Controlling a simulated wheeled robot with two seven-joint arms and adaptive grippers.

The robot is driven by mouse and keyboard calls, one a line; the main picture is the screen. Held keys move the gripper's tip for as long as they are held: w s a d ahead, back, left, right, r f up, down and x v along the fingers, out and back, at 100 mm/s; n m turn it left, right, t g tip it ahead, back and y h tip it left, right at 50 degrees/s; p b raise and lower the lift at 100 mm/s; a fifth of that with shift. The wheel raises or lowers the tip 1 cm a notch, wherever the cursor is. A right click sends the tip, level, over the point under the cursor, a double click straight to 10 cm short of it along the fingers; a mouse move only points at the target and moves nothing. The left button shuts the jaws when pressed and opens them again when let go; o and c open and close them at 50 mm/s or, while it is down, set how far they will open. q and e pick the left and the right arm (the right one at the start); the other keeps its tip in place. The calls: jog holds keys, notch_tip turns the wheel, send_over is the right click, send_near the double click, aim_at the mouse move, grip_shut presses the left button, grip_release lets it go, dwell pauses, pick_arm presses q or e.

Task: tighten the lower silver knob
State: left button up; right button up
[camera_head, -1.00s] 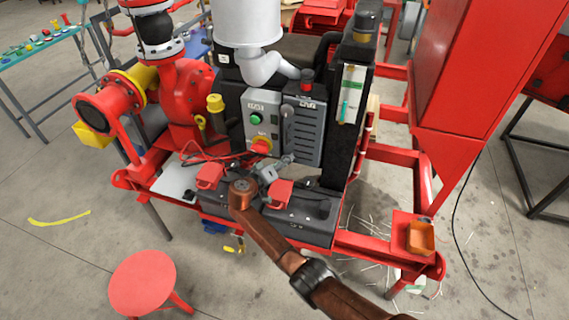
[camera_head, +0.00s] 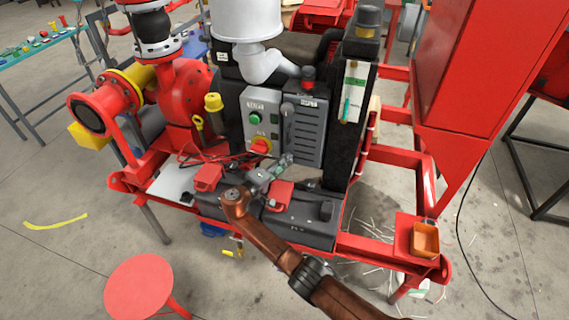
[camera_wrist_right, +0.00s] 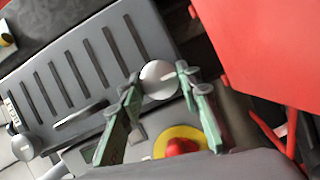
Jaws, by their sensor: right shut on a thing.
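The lower silver knob (camera_wrist_right: 158,80) is a round, pale metal knob at the edge of the slotted grey box, between the two fingers of my right gripper (camera_wrist_right: 156,90) in the right wrist view. The green-grey fingers are shut on it. In the head view my right gripper (camera_head: 286,161) reaches up to the bottom of the slotted grey box (camera_head: 306,132), and it largely hides the knob there. Another silver knob (camera_wrist_right: 22,147) shows at the left of the wrist view, apart from the gripper. My left gripper is not in view.
A red knob on a yellow disc (camera_head: 260,146) sits close beside the right gripper, with a green button (camera_head: 255,118) above it. Red caps (camera_head: 207,177) stand on the dark box below.

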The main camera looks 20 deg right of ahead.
dwell(0.3)
jog(key=o, duration=1.2)
jog(key=v, duration=1.2)
jog(key=shift+w, duration=0.1)
